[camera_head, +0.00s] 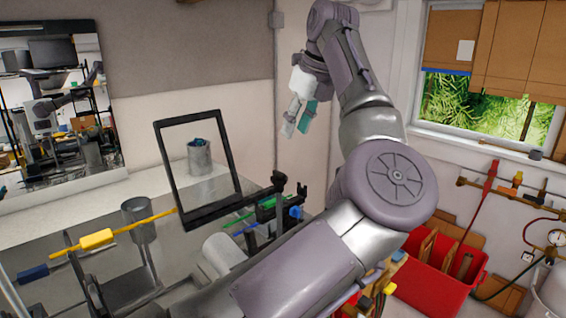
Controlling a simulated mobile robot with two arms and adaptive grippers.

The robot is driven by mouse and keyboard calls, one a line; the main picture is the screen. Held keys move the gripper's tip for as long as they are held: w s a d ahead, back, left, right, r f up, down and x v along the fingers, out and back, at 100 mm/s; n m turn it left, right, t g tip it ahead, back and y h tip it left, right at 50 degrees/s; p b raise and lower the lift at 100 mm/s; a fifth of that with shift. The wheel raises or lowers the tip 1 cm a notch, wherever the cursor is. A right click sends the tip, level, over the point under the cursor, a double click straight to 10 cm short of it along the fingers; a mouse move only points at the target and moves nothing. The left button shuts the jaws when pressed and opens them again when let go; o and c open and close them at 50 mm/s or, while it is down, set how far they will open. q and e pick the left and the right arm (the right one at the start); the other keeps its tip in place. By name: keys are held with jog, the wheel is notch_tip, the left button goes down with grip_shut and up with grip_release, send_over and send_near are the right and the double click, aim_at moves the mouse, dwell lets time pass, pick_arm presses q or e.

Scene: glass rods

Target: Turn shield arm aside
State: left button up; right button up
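The shield is a clear pane in a black frame (168,172), standing tilted over the bench at left of centre. A black shield arm (236,203) runs from its lower edge right to a dark upright post (280,182). My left arm hides part of the bench right of the post. My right gripper is not in view.
A rod with a yellow grip (97,240) lies across the bench's left side, near a grey cup (139,215). A grey container (199,158) shows through the shield. A mirror (60,110) hangs at left. A red bin (435,270) stands at right.

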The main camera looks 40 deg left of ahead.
aim_at(279, 172)
pick_arm(q)
jog(key=p+x, duration=0.1)
jog(key=x, duration=0.2)
jog(key=p+x, duration=0.1)
jog(key=x, duration=0.2)
jog(key=p+x, duration=0.1)
jog(key=x, duration=0.2)
jog(key=shift+s+f+p, duration=0.3)
jog(key=shift+s+f, duration=0.05)
jog(key=shift+a+f+p, duration=0.25)
jog(key=shift+f+p, duration=0.05)
jog(key=shift+f, duration=0.4)
jog(key=shift+s+f, duration=0.15)
jog(key=shift+f, duration=0.1)
jog(key=shift+c, duration=0.8)
jog(key=c, duration=0.5)
grip_shut()
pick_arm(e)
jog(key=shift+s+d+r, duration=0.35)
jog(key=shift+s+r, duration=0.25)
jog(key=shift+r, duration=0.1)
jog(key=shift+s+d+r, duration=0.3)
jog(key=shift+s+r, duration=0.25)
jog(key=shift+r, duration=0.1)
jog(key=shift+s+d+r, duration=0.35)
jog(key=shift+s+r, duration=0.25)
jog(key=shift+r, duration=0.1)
